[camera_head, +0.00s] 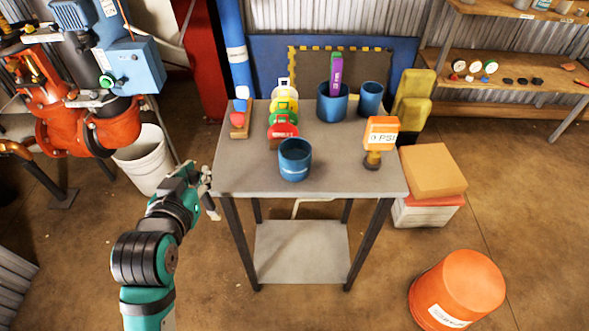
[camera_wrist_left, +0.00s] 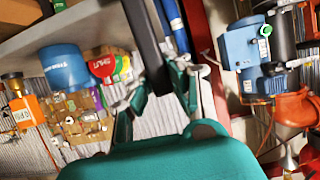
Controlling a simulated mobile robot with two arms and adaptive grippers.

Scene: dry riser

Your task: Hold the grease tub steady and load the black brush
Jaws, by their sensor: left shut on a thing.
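My left gripper (camera_head: 209,190) is beside the front left corner of the grey table. In the left wrist view the fingers (camera_wrist_left: 160,95) are on either side of a dark table leg (camera_wrist_left: 146,45) and appear shut on it. A blue tub (camera_head: 294,165) with small white lettering stands upright near the table's front edge, apart from the gripper; it also shows in the left wrist view (camera_wrist_left: 64,68). Two more blue tubs, one (camera_head: 331,107) with a purple and green item in it and one (camera_head: 370,101) beside it, stand at the back right. I cannot make out a black brush. My right gripper is not in view.
A white bucket (camera_head: 144,165) stands left of the arm.

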